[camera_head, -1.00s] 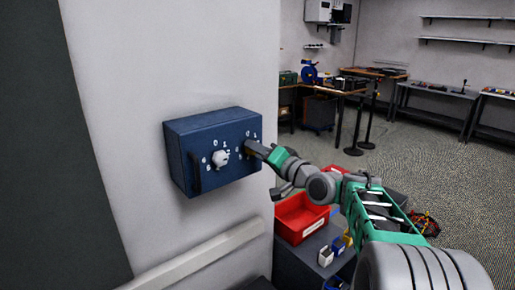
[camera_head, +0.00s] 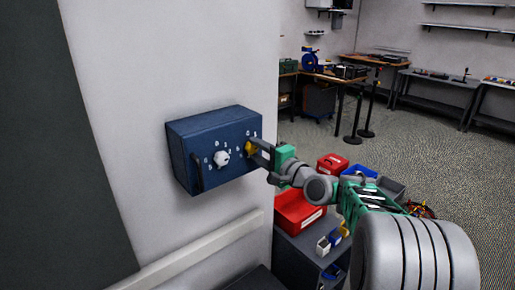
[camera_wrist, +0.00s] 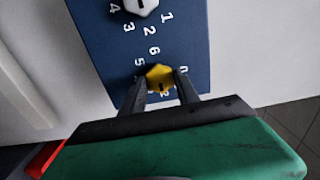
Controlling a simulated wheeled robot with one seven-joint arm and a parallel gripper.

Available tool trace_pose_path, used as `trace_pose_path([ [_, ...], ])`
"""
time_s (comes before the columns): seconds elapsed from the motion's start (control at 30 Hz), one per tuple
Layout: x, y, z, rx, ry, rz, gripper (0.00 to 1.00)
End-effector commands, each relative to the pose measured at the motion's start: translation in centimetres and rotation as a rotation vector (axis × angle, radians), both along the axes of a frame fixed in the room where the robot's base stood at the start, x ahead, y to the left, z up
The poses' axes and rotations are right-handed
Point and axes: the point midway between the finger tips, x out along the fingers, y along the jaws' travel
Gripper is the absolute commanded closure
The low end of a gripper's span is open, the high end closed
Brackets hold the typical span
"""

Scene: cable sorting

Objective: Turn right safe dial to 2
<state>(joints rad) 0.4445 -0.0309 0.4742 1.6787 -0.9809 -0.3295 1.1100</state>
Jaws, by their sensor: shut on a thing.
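The blue safe (camera_head: 212,148) is fixed to the white wall, with a dark handle (camera_head: 196,173) at the left of its front. The left dial (camera_head: 221,158) is white and also shows at the top of the wrist view (camera_wrist: 141,5). The right dial (camera_head: 250,149) is yellow; in the wrist view it (camera_wrist: 160,76) sits between my two fingertips. My gripper (camera_head: 262,153) is shut on the right dial. White numbers ring the dials; the fingers hide part of the right dial's ring, so its setting cannot be read clearly.
Below and right of the safe, a red bin (camera_head: 298,211) and small bins stand on a grey cabinet (camera_head: 309,243). A pale rail (camera_head: 200,247) runs along the wall below the safe. Workbenches stand at the back, with open floor before them.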

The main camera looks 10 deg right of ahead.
Motion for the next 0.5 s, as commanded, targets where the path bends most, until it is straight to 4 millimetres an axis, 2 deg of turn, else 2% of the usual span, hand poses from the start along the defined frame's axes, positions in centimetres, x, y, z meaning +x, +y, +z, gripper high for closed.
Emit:
trace_pose_path([
  [0.43, -0.01, 0.04, -0.07, 0.010, 0.006, 0.001, 1.00],
  [0.47, -0.01, 0.04, -0.07, 0.010, 0.006, 0.001, 0.62],
  [0.5, -0.02, 0.04, -0.07, 0.010, 0.006, 0.001, 0.59],
])
